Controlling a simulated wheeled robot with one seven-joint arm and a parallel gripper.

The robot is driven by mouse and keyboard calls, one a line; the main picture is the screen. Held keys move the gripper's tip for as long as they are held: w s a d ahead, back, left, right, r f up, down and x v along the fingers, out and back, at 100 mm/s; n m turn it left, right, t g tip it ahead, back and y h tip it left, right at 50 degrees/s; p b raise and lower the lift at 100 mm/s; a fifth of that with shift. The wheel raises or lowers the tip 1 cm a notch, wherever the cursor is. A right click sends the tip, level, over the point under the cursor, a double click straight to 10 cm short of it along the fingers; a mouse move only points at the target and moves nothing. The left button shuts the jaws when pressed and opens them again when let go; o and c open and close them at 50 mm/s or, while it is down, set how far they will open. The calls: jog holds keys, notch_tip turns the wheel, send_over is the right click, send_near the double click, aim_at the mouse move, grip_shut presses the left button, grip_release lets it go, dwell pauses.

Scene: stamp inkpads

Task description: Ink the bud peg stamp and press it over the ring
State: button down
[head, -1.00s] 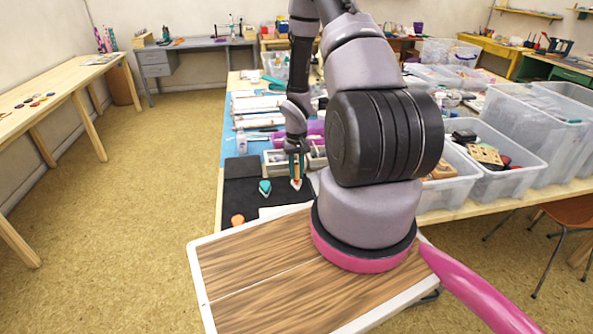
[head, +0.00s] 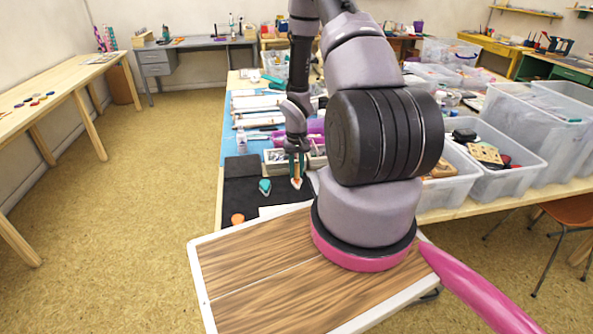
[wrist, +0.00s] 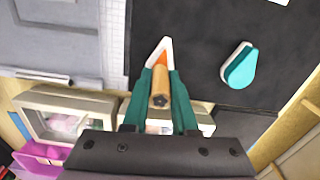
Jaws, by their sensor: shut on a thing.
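My gripper (wrist: 161,88) is shut on the bud peg stamp (wrist: 160,87), a tan wooden peg with a small dark mark on its visible end. An open drop-shaped inkpad, white with an orange pad (wrist: 161,52), lies below the peg on the black mat. Whether the stamp touches the pad cannot be told. A teal drop-shaped inkpad (wrist: 239,66) lies beside it. In the head view my gripper (head: 296,172) is over the orange-and-white inkpad (head: 296,184), with the teal inkpad (head: 264,187) to its left. I cannot make out the ring.
The black mat (head: 243,200) covers the near left of the table. An orange round thing (head: 238,219) and a pale sheet (head: 284,210) lie near its front edge. Grey open boxes (wrist: 70,108) and a purple tray (wrist: 38,158) stand close to my gripper. Clear bins crowd the right.

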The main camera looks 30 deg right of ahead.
aim_at(296, 163)
jog(key=shift+r, duration=0.1)
jog(key=shift+r, duration=0.5)
dwell(0.3)
jog(key=shift+r, duration=2.75)
